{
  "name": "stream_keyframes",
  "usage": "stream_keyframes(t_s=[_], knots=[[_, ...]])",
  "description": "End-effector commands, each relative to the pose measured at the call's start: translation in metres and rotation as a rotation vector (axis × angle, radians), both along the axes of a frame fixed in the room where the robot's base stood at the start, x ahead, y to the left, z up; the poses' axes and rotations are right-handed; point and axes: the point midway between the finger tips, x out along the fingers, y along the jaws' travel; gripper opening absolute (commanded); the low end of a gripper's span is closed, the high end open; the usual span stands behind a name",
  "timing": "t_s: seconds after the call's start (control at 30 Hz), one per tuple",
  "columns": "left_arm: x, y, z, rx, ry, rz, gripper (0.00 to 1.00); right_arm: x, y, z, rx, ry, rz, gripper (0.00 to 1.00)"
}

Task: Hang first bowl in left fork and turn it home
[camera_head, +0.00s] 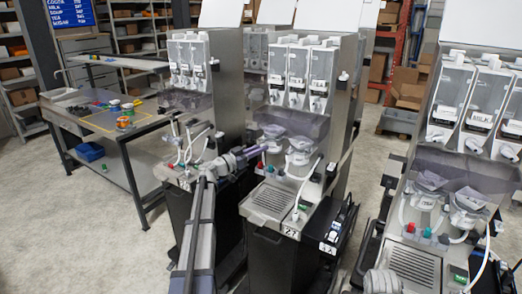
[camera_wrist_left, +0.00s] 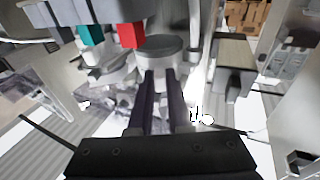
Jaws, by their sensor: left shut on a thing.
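My left gripper (camera_head: 258,151) reaches in from the left at the front of the middle dispenser (camera_head: 272,200). In the left wrist view its two dark fingers (camera_wrist_left: 160,78) are shut on a pale grey rounded part, which I take for the first bowl (camera_wrist_left: 158,48). In the head view a whitish bowl (camera_head: 273,133) shows just beyond the fingertips, partly behind the smoky cover. A second bowl (camera_head: 299,151) sits to its right. The fork is hidden, so I cannot tell whether the bowl is seated or turned.
A red knob (camera_wrist_left: 130,35) and a teal knob (camera_wrist_left: 91,36) are close to the fingers in the left wrist view. A white hose (camera_head: 305,185) hangs over the drip tray (camera_head: 272,202). Other dispensers stand close on both sides.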

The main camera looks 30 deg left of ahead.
Motion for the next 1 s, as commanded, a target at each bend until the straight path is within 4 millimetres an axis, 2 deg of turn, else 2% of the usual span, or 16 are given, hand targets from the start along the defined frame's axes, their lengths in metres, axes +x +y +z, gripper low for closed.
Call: stream_keyframes(t_s=[0.1, 0.97, 1.0], knots=[[0.0036, 0.0050, 0.0001, -0.001, 0.001, -0.046, 0.00, 0.0000, 0.0000, 0.0000, 0.000, 0.000, 0.000, 0.50], [0.0049, 0.0084, 0.0001, -0.001, 0.000, -0.154, 0.00, 0.0000, 0.0000, 0.0000, 0.000, 0.000, 0.000, 0.50], [0.0049, 0.0084, 0.0001, -0.001, 0.000, -0.154, 0.21, 0.0000, 0.0000, 0.0000, 0.000, 0.000, 0.000, 0.50]])
